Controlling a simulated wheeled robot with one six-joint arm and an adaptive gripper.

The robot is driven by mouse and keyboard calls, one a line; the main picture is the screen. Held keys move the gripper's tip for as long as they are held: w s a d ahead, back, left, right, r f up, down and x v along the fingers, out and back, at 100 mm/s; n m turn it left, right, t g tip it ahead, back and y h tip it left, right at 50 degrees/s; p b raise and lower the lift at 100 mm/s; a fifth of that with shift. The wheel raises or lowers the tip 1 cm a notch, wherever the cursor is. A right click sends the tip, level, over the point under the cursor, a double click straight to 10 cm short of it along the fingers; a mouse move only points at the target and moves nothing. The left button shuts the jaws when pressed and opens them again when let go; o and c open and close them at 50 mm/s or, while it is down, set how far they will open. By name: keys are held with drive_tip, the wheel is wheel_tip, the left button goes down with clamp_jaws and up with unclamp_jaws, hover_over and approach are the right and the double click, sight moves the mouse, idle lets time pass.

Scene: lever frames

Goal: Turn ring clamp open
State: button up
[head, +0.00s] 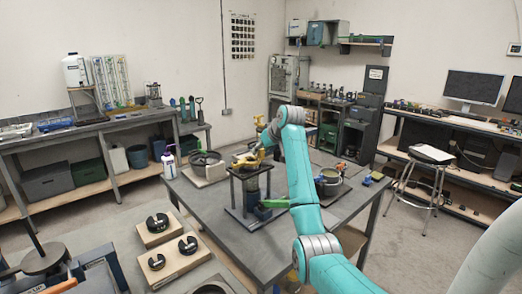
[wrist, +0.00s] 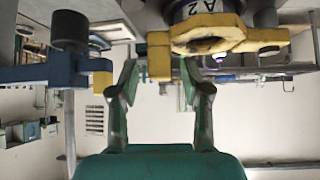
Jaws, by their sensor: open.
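The yellow ring clamp (wrist: 212,38) fills the upper middle of the wrist view, around a dark cylinder marked "A2". A yellow block-like tab (wrist: 159,56) of it lies by my fingertips. In the head view the yellow clamp (head: 247,160) sits on top of a dark stand (head: 234,198) on the grey table. My gripper (wrist: 158,78) is open, with one finger on each side of the tab; I cannot tell whether they touch it. In the head view my arm's end is above the stand and the fingers are hard to make out.
A blue bar (wrist: 50,75) with a black knob (wrist: 69,30) lies left of my fingers in the wrist view. On the grey table (head: 212,210) stand a round pot (head: 328,183) at right and a dark ring fixture (head: 205,160) at left. The table's left front is bare.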

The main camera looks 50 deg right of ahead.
drive_tip(key=shift+w+f, duration=0.15)
drive_tip(key=shift+w, duration=0.05)
clamp_jaws()
drive_tip(key=shift+d, duration=0.1)
